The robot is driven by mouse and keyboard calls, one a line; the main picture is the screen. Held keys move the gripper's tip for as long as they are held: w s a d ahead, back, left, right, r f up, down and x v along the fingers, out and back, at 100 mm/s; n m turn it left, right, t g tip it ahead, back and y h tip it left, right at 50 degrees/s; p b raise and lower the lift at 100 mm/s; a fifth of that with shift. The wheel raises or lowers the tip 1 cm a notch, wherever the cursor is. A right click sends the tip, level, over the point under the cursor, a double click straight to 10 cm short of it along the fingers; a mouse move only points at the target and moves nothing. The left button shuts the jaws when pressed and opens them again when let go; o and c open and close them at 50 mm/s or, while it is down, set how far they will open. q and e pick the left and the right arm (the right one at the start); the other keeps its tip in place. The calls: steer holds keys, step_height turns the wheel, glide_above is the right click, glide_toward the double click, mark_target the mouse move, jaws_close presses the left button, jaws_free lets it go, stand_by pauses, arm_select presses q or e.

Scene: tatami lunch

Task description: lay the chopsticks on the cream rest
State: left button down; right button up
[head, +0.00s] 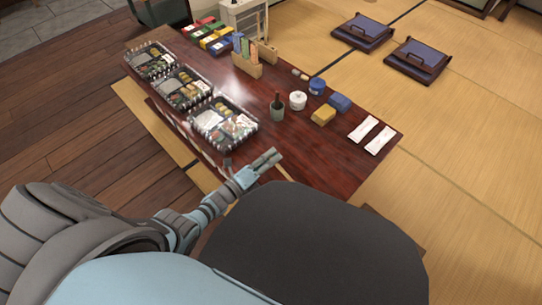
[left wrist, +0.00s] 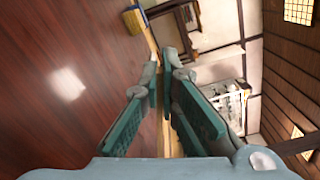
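My left gripper (head: 268,160) reaches over the near edge of the dark red table (head: 311,161) in the head view. I cannot make out the chopsticks for certain. Two small tan pieces (head: 300,74) lie near the table's far edge, too small to tell whether one is the cream rest. My right gripper is not in view.
Clear-lidded lunch boxes (head: 223,122) line the table's left side. A green bottle (head: 277,108), a white pot (head: 298,100), a yellow block (head: 323,115) and white packets (head: 371,135) stand farther right. The near right tabletop is clear. Floor cushions (head: 416,60) lie beyond.

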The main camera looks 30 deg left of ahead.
arm_select(q)
steer(key=c, duration=1.7)
jaws_free()
steer(key=shift+o, duration=0.5)
steer(key=o, duration=0.4)
steer(key=shift+c, duration=0.2)
steer(key=shift+r, duration=0.1)
